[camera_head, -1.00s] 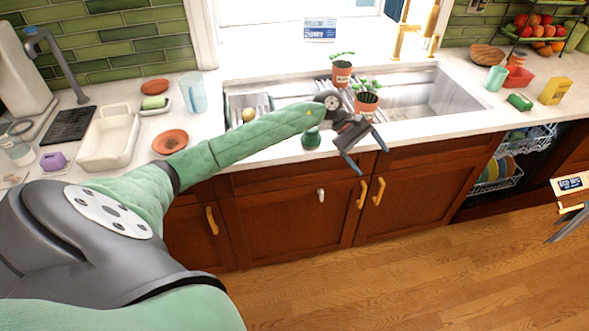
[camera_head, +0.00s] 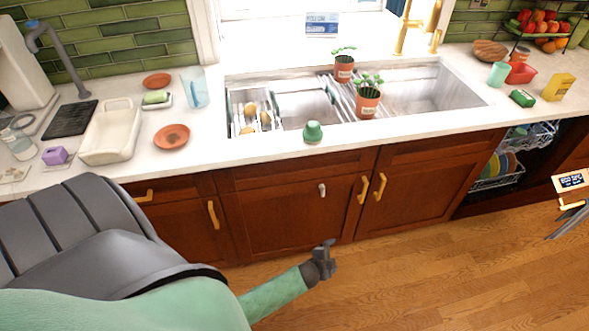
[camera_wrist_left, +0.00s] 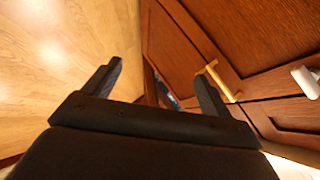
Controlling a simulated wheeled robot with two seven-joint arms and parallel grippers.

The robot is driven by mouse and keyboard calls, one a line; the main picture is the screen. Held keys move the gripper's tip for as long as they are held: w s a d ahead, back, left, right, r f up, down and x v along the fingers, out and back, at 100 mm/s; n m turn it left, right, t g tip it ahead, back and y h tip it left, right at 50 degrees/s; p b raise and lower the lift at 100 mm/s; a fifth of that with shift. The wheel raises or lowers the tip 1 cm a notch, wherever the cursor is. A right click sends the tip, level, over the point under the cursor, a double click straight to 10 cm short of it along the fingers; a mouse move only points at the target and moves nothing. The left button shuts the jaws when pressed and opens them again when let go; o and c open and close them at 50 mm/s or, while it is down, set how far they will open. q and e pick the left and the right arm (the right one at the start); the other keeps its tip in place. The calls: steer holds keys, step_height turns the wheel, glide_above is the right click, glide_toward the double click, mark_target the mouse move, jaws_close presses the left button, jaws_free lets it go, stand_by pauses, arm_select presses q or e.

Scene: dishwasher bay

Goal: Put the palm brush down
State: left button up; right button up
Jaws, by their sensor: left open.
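The palm brush (camera_head: 313,131), with a green knob top, stands on the front strip of the white counter (camera_head: 240,150), just before the sink. Nothing touches it. My left gripper (camera_head: 328,246) is low in front of the cabinet doors, below the counter and apart from the brush. In the left wrist view its two fingers (camera_wrist_left: 160,78) are spread with nothing held between them.
Two potted plants (camera_head: 367,101) stand at the sink (camera_head: 430,92). A terracotta dish (camera_head: 171,137) and white tray (camera_head: 110,133) are on the left counter. Cabinet handles (camera_head: 379,189) stick out near my left gripper. The dishwasher rack (camera_head: 497,176) shows at right; the floor is clear.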

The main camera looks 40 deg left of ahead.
arm_select(q)
steer(key=s+d+f+n+g, duration=0.2)
steer(key=s+f, duration=0.3)
steer(key=s, duration=0.5)
steer(key=s+d+f+n+g, duration=0.1)
steer(key=s+f+n+g, duration=0.3)
steer(key=s, duration=0.5)
steer(key=s+d+f+n+g, duration=0.2)
steer(key=s+f+n+g, duration=0.1)
steer(key=s+f, duration=0.4)
steer(key=s+n, duration=0.1)
steer(key=s, duration=0.2)
steer(key=shift+s+d+f+g, duration=0.15)
steer(key=shift+s+d+g, duration=0.15)
steer(key=shift+s+d, duration=0.05)
